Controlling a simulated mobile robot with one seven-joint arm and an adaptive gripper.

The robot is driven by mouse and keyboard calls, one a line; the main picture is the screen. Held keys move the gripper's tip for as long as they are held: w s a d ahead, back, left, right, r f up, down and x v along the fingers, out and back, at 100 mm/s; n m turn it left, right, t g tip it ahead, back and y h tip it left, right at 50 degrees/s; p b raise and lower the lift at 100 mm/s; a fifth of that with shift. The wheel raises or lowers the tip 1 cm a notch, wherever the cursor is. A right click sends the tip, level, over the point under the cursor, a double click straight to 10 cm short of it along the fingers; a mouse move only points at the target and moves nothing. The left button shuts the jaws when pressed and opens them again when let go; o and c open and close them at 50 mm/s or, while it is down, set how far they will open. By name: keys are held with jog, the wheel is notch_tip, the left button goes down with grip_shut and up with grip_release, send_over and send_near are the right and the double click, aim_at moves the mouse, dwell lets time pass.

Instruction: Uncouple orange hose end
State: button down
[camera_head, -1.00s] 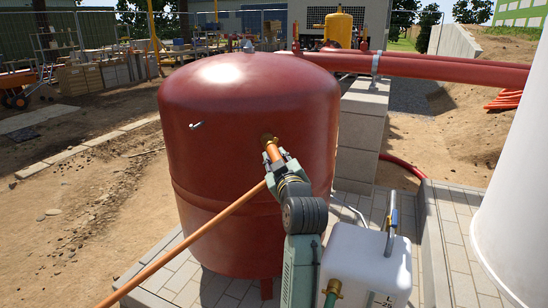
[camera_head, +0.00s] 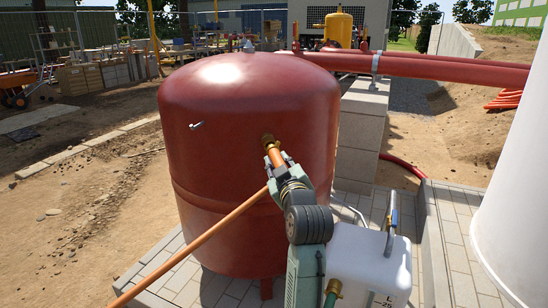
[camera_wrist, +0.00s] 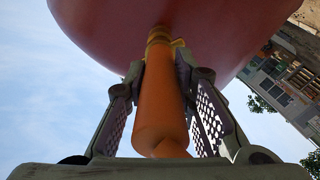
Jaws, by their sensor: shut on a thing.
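The orange hose end (camera_head: 273,154) points up at a brass fitting (camera_head: 267,139) on the side of the big red tank (camera_head: 230,110). My gripper (camera_head: 278,163) is shut on the hose end just below the fitting. In the wrist view the orange hose end (camera_wrist: 160,105) stands between the two perforated finger pads, and its top meets the brass collar (camera_wrist: 158,36) at the tank (camera_wrist: 120,25). I cannot tell whether the hose end and fitting are still locked together. The orange hose (camera_head: 195,243) runs down to the lower left.
A large white cylinder (camera_head: 515,200) is at the far right. Red pipes (camera_head: 440,70) run behind the tank. Bare ground (camera_head: 90,200) lies left.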

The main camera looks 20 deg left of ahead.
jog(key=shift+v, duration=2)
jog(key=c, duration=1.9)
grip_release()
grip_shut()
